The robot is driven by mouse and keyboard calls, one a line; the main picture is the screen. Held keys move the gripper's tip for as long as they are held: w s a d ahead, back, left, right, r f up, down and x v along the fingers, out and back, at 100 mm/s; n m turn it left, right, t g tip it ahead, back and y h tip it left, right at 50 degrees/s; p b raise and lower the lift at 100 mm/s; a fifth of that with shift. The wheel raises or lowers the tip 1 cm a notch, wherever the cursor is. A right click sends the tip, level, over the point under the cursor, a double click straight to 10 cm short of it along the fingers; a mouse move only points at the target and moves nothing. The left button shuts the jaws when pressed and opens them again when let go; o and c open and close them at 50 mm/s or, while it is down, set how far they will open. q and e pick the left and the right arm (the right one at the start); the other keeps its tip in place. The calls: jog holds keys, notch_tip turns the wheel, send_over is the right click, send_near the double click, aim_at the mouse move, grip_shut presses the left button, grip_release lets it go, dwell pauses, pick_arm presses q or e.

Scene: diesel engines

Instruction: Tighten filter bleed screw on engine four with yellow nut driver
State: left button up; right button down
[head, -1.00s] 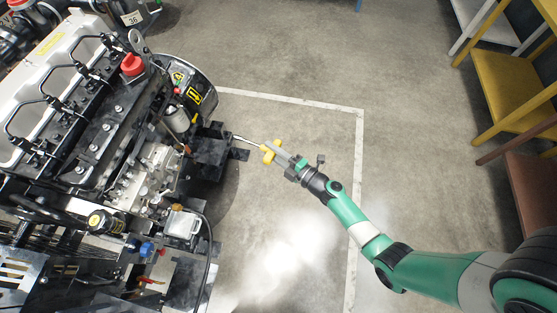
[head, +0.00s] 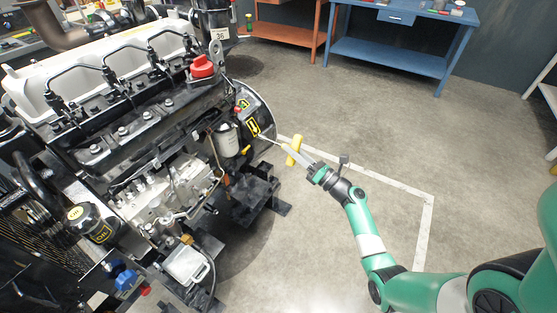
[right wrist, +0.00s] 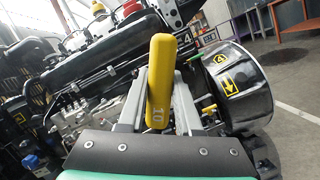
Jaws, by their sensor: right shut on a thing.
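My right gripper (head: 303,160) is shut on the yellow nut driver (head: 294,150). In the right wrist view the driver's yellow handle (right wrist: 161,82), marked 10, stands up between the fingers. In the head view its thin metal shaft (head: 266,139) points left toward the engine (head: 120,130). The tip is close to the engine's right end, near a white filter canister (head: 228,140) and the black flywheel housing (head: 258,112). I cannot tell whether it touches anything. The bleed screw itself is too small to make out. My left gripper is not in view.
A black bracket (head: 255,197) sticks out low from the engine's right side. A blue workbench (head: 385,52) and an orange one (head: 283,32) stand at the back. The floor right of the engine is clear, with a white painted line (head: 425,232).

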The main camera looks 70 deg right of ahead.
aim_at(268, 140)
jog(key=shift+w+d+r, duration=0.1)
jog(key=shift+r, duration=0.05)
jog(key=shift+w+b, duration=0.4)
jog(key=shift+w, duration=0.25)
jog(key=shift+w+d+b, duration=0.2)
jog(key=shift+w+b, duration=0.45)
jog(key=shift+w, duration=0.55)
jog(key=shift+w+d+b, duration=0.15)
jog(key=shift+w+b, duration=0.45)
jog(key=shift+w, duration=0.85)
jog(key=shift+w+d, duration=0.1)
jog(key=shift+w, duration=0.25)
jog(key=shift+w+d+b, duration=0.1)
jog(key=shift+w+b, duration=0.5)
jog(key=shift+w, duration=0.55)
